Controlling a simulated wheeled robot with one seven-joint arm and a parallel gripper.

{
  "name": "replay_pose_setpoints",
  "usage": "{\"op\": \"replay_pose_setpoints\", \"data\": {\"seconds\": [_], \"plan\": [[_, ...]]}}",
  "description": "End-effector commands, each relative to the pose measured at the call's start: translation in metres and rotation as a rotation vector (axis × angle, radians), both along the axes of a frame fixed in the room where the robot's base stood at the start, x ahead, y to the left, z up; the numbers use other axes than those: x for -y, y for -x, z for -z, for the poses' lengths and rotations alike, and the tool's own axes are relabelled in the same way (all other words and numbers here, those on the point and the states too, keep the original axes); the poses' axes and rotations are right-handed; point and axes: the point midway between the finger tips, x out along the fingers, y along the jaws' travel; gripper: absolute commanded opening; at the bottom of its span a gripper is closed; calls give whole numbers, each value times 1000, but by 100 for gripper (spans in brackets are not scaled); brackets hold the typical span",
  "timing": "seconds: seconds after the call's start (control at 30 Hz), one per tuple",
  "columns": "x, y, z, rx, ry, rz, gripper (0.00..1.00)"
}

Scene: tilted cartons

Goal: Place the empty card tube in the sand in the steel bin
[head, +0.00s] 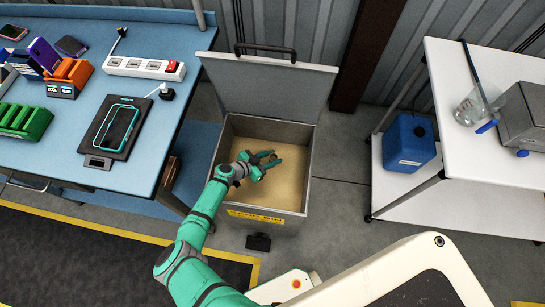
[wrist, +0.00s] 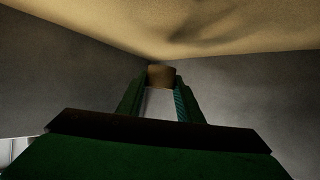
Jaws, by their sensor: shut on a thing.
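The steel bin (head: 285,226) stands on the floor with its lid (head: 265,88) raised at the back. Pale sand (head: 262,196) covers its inside, and the sand also shows along the top of the wrist view (wrist: 235,25). My gripper (head: 270,161) is inside the bin's opening, over the sand. It is shut on a small brown piece, the card tube (wrist: 161,76), held between the fingertips in the wrist view. Only one face of the tube shows there. I cannot tell whether the tube touches the sand.
The bin's grey walls (wrist: 245,85) rise close around my gripper. A blue workbench (head: 165,45) with a power strip (head: 143,68) stands to the left. A white table (head: 450,75) stands to the right, with a blue canister (head: 408,143) on its lower shelf.

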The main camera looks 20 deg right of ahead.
Motion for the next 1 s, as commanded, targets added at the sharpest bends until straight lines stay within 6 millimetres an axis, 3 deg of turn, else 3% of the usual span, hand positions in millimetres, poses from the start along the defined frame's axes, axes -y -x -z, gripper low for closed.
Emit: {"op": "replay_pose_setpoints", "data": {"seconds": [0.17, 0.2, 0.27, 0.3, 0.6, 0.77, 1.0], "plan": [[0, 0, 3, 2, 0, 1, 12], [0, 0, 3, 2, 0, 1, 35], [0, 0, 3, 1, 0, 0, 49], [0, 0, 3, 1, 0, 0, 51], [0, 0, 1, 1, 0, 0, 51], [0, 0, -11, 3, 0, 1, 51], [-36, 6, -30, 3, -2, -2, 51]]}}
